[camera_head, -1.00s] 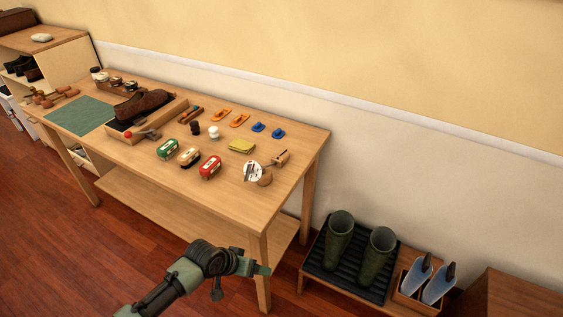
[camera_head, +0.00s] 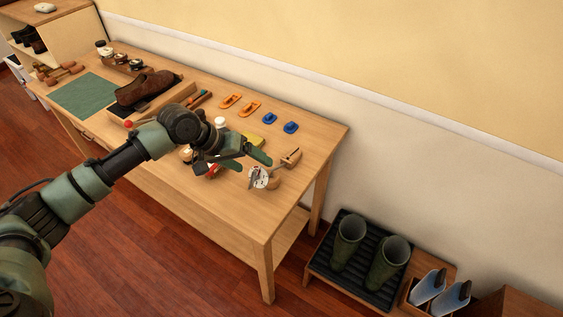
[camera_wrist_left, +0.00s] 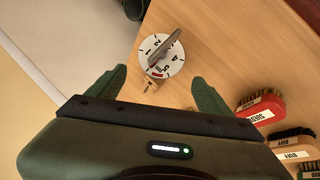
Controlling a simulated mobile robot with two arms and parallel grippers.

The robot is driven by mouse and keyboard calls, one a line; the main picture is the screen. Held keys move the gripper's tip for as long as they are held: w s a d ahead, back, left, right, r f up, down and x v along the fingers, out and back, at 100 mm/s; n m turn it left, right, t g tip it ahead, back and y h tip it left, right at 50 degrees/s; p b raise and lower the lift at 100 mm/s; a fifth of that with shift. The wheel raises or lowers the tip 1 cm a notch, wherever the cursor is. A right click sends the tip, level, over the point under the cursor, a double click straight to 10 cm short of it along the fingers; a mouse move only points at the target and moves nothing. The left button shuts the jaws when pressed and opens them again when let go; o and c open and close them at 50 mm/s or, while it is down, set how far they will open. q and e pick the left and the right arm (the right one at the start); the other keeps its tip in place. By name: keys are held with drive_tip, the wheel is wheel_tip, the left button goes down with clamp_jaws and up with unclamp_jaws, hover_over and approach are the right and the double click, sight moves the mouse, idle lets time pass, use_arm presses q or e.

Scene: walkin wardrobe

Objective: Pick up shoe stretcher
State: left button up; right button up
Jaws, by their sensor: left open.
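A wooden device with a white numbered dial, which looks like the shoe stretcher (camera_head: 290,157), lies at the table's near right end. My left gripper (camera_head: 250,160) is open and empty above the table, just left of the device. In the left wrist view the dial lies beyond the gap between the green fingertips (camera_wrist_left: 159,83), apart from them. My left arm hides part of the tabletop. My right gripper is out of view.
Red-backed brush (camera_wrist_left: 260,108) and other brushes lie beside the gripper. A yellow cloth (camera_head: 252,140), orange pieces (camera_head: 240,105) and blue pieces (camera_head: 283,124) lie behind. A brown shoe (camera_head: 146,88) is farther left. Green boots (camera_head: 348,240) stand on a low rack right of the table.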

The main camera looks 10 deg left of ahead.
sight(265, 173)
use_arm(q)
drive_tip(key=shift+w+d+f+p, duration=0.15)
drive_tip(key=shift+d+f+p, duration=0.25)
drive_tip(key=shift+d+f, duration=0.55)
drive_tip(key=x, duration=0.3)
drive_tip(key=shift+f+p, duration=0.4)
drive_tip(key=shift+f, duration=0.1)
drive_tip(key=shift+w+d+f, duration=0.15)
drive_tip(key=shift+w+f, duration=0.1)
drive_tip(key=shift+f, duration=0.1)
drive_tip(key=shift+s, duration=0.1)
drive_tip(key=c, duration=1.6)
drive_tip(key=shift+r, duration=0.15)
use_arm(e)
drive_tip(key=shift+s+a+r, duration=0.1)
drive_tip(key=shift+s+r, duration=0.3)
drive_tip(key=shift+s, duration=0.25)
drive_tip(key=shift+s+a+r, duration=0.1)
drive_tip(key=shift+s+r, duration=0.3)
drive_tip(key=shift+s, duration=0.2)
